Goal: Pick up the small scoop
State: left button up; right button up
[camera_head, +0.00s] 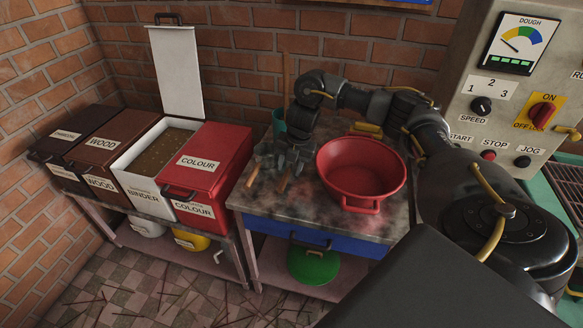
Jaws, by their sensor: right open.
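Two scoops with wooden handles lie near the left side of the grey worktop. One handle (253,174) points toward the front edge left of my right gripper, and its pale scoop end (267,149) lies behind it. A second wooden handle (283,183) shows just below my right gripper (290,167), whose fingers hide much of that scoop. I cannot tell for sure which scoop is the small one. My right gripper is open and points down over the worktop, close to the second handle; contact is unclear. My left gripper is not in view.
A red basin (361,174) stands right of my gripper. A green container (279,124) stands behind it. Lidded bins, including a red COLOUR bin (205,172) and an open BINDER bin (150,160), stand left. A control panel (500,110) rises at right.

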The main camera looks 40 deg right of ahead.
aim_at(287, 175)
jog(key=shift+a+f, duration=0.2)
jog(key=shift+f, duration=0.1)
jog(key=f, duration=0.3)
jog(key=w+f, duration=0.1)
jog(key=shift+a+f, duration=0.2)
jog(key=shift+a, duration=0.1)
jog(key=shift+s, duration=0.1)
grip_shut()
